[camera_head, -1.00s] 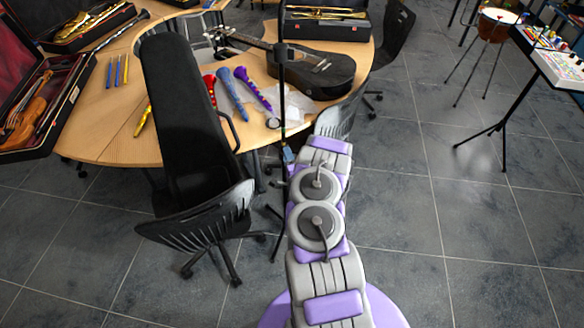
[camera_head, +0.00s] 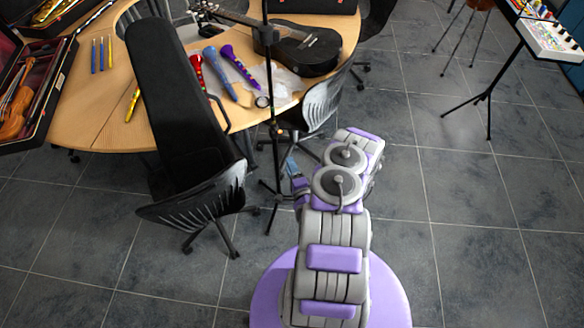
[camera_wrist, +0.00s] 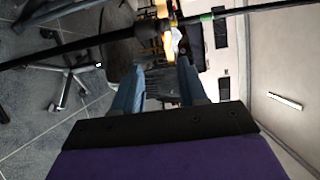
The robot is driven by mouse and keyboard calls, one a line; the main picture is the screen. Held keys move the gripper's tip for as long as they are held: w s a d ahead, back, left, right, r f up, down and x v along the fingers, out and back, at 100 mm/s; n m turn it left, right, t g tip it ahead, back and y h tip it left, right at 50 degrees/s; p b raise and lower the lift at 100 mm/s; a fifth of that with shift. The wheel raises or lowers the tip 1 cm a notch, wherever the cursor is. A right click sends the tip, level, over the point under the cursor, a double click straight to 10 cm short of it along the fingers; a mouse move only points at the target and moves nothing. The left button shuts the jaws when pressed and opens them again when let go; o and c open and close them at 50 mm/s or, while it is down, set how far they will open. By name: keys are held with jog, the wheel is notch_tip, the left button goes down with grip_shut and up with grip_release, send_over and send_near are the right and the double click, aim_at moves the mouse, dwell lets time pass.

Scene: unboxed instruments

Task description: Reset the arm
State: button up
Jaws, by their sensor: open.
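My purple and grey arm is folded over my purple base in the head view. My gripper (camera_wrist: 160,82) shows in the wrist view as two blue-grey fingers, apart, with no object held between them. In the head view its blue-grey end (camera_head: 291,168) shows small at the left of the arm, close to the black stand pole (camera_head: 273,120). In the wrist view the stand pole (camera_wrist: 60,48) crosses the picture just beyond the fingertips. I cannot tell whether they touch.
A wooden table (camera_head: 90,135) holds a black guitar (camera_head: 305,48), coloured recorders (camera_head: 220,72) and an open violin case (camera_head: 40,95). A keyboard stand (camera_head: 487,95) is at right.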

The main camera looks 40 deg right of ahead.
jog(key=shift+s+a, duration=0.2)
jog(key=shift+s, duration=0.15)
jog(key=shift+w, duration=0.1)
dwell(0.3)
